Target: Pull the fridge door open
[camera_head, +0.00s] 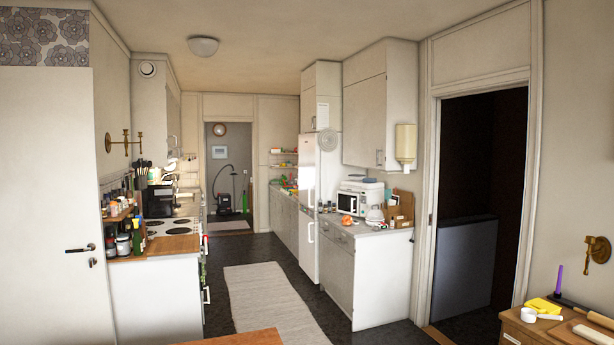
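The fridge (308,222) is a tall, narrow white unit in the middle of the view, beyond the right-hand counter. Its front faces left into the aisle and is seen at a steep angle. Light vertical handles show on its front edge, and its door looks shut. The counter with the microwave hides part of the fridge's near side. Neither of my grippers shows in the head view.
A light runner rug (268,300) lies on the dark floor of the aisle. The stove counter (160,246) bounds the left, and the microwave (352,203) counter bounds the right. A wooden table edge (235,338) shows at the bottom. A dark doorway stands at right.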

